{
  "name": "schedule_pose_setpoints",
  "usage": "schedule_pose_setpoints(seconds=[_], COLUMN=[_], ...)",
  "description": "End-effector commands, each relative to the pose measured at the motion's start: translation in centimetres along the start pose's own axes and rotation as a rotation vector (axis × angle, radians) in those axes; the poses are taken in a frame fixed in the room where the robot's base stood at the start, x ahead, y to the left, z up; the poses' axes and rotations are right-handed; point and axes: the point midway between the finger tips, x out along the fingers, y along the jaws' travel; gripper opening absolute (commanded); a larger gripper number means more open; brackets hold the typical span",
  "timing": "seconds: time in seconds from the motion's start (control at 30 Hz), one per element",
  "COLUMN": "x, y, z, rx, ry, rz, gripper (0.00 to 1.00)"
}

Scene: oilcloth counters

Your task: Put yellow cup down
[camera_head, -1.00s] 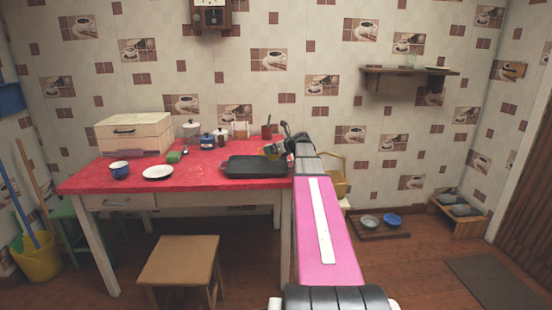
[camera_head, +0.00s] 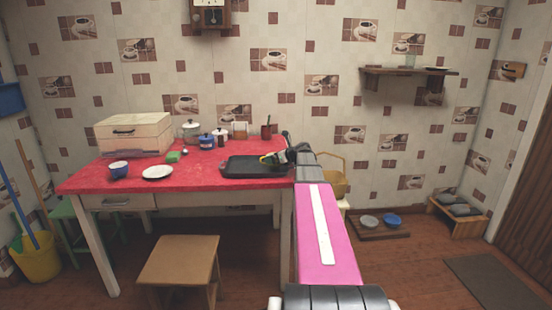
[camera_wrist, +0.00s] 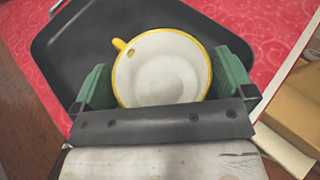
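The yellow cup (camera_wrist: 165,72) sits between the green fingers of my gripper (camera_wrist: 165,85) in the wrist view. It has a yellow rim, a white inside and a handle at upper left. Both fingers appear to touch its sides, so my gripper looks shut on it. In the head view, my gripper (camera_head: 280,157) is low over the right part of the black tray (camera_head: 240,168) on the red table, and only a bit of yellow shows there. The tray also shows behind the cup in the wrist view (camera_wrist: 75,50). Whether the cup's base touches the tray is hidden.
The red table (camera_head: 205,178) also holds a white plate (camera_head: 158,172), a blue cup (camera_head: 118,168), a drawer box (camera_head: 133,135) and several jars at the back. A stool (camera_head: 180,262) stands in front. Bare red tabletop lies left of the tray.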

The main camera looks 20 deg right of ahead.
Motion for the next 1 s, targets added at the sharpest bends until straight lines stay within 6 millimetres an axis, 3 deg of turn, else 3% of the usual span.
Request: schedule_pose_setpoints(seconds=[0.23,0.33,0.8,1.0], x=[-0.1,-1.0,-9.7,-11.7], y=[0.0,0.1,0.1,0.1], z=[0.2,0.2,0.2,0.2], rx=[0.000,0.000,0.000,0.000], ry=[0.000,0.000,0.000,0.000], rz=[0.000,-0.001,-0.001,0.000], gripper=[1.00,1.00,1.00,1.00])
